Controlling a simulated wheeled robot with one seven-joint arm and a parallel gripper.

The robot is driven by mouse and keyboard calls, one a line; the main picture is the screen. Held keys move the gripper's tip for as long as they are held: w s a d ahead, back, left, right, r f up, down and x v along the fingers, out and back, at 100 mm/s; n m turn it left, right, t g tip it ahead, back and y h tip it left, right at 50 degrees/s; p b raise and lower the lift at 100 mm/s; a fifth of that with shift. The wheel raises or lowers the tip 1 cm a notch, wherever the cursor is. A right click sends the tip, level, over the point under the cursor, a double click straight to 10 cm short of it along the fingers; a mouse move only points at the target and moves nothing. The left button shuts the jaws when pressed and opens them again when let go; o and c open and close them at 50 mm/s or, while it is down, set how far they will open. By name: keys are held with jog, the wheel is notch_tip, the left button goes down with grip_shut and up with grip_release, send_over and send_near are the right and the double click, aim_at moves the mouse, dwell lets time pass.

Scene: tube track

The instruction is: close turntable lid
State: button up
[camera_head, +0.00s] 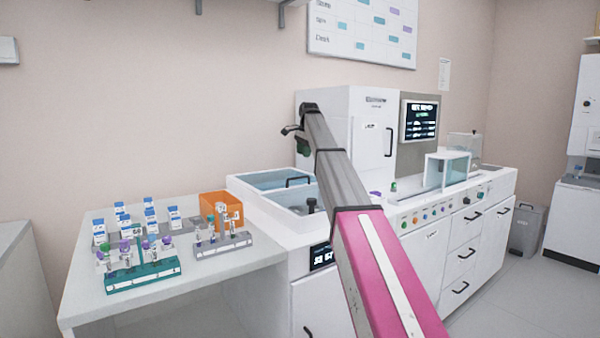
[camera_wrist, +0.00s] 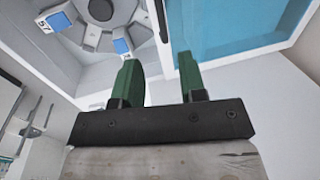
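The turntable lid (camera_head: 262,179) is a translucent blue panel with a black bar handle in the white machine's left section. It lies over the back part of the well, and the front part is uncovered. The blue panel also shows at the upper right in the wrist view (camera_wrist: 240,28). The grey round turntable (camera_wrist: 98,38) with blue-and-white blocks shows at the upper left there. My gripper (camera_wrist: 158,66) has green fingers, apart with nothing between them. In the head view my gripper (camera_head: 302,146) is raised above the well, partly hidden by my arm.
A side table (camera_head: 95,270) at left bears a teal tube rack (camera_head: 140,272), a grey rack (camera_head: 222,245), an orange box (camera_head: 220,205) and several small blue-and-white boxes. The machine's tall cabinet (camera_head: 345,115) stands behind my arm. A clear-sided box (camera_head: 448,170) is at right.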

jog(key=f, duration=0.3)
jog(key=w+f, duration=0.1)
jog(key=f, duration=0.3)
jog(key=w+a+f, duration=0.1)
jog(key=f, duration=0.2)
jog(key=shift+f, duration=0.35)
grip_shut()
